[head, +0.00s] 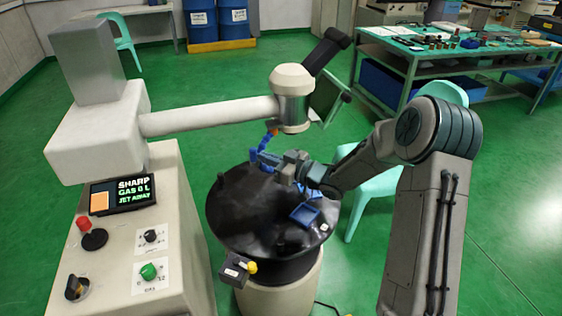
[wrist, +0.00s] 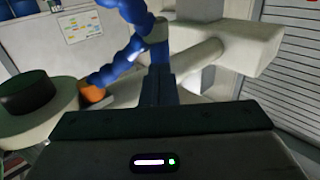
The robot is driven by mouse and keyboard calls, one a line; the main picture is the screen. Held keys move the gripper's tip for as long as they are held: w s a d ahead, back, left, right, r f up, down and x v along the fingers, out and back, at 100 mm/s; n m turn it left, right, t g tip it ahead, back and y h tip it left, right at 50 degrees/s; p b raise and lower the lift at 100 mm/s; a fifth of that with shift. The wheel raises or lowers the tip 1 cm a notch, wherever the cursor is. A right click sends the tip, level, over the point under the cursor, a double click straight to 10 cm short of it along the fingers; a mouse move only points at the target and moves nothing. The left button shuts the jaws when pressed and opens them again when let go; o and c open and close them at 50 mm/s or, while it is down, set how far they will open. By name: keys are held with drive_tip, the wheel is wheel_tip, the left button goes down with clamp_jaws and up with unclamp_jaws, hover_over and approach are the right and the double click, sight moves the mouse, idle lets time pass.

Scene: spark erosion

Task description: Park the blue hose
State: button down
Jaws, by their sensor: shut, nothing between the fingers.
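The blue segmented hose (head: 266,139) hangs below the white machine head in the head view, small and partly hidden by my gripper. In the wrist view the hose (wrist: 112,72) comes from the top edge, bends by my fingertips and runs left to an orange end piece (wrist: 92,94). My gripper (head: 262,160) is shut and empty above the black round table, close beside the hose. In the wrist view its joined fingers (wrist: 157,50) point up at the bend. I cannot tell whether they touch it.
The white machine head (head: 293,85) and its horizontal arm are just above my gripper. The black round table (head: 240,215) carries a blue tray (head: 304,214). A control console with a lit screen (head: 122,192) reading "JET AWAY" stands left. A pale green chair (head: 372,188) is behind my arm.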

drive_tip(key=shift+w+a, duration=0.2)
drive_tip(key=shift+a, duration=0.1)
drive_tip(key=shift+w+a+r+b, duration=0.1)
drive_tip(key=shift+w+a+b, duration=0.2)
drive_tip(key=shift+a, duration=0.3)
drive_tip(key=shift+s, duration=0.1)
